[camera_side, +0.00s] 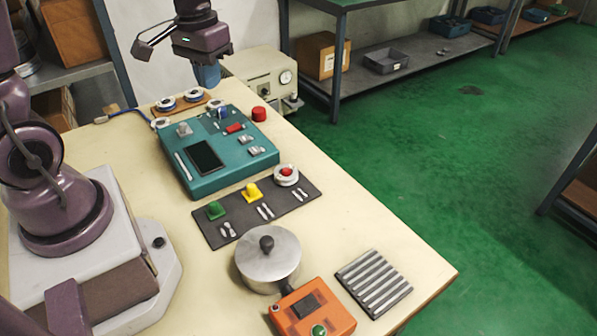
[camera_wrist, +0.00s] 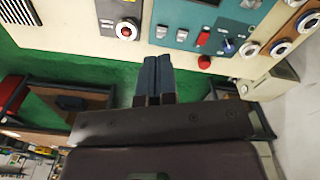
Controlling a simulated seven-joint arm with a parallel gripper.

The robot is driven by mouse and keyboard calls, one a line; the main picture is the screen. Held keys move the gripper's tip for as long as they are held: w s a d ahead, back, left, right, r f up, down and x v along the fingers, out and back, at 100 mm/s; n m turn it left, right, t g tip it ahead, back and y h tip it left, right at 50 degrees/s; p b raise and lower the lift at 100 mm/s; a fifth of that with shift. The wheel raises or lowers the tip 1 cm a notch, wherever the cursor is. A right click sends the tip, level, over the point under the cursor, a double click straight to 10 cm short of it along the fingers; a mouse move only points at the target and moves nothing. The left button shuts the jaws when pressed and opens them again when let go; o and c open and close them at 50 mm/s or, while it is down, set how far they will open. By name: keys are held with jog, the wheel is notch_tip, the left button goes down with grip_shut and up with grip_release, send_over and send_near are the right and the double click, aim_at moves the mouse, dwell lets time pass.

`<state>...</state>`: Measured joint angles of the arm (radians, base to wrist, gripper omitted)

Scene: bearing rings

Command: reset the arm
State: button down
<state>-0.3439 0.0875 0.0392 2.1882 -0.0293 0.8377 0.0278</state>
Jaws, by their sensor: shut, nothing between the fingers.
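My gripper (camera_side: 207,80) hangs in the air above the back of the table, behind the teal control box. Its two blue fingers are together with nothing between them, and they also show in the wrist view (camera_wrist: 155,63). Bearing rings (camera_side: 193,95) in white and blue lie on a small wooden board at the table's back left. In the wrist view, rings (camera_wrist: 282,46) appear at the right, apart from the fingers.
The teal box (camera_side: 204,180) stands mid-table with a red button (camera_side: 259,114) beside it. A dark mat (camera_side: 238,228) with coloured knobs, a metal pot (camera_side: 268,262), an orange box (camera_side: 335,318) and a ribbed black block (camera_side: 374,283) are nearer. A beige gauge unit (camera_side: 262,78) stands behind.

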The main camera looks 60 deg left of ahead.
jog(key=s+d+r+m+t, duration=0.4)
jog(key=s+d+r, duration=0.4)
jog(key=d+r, duration=0.3)
jog(key=shift+s+t, duration=0.4)
jog(key=shift+t, duration=0.2)
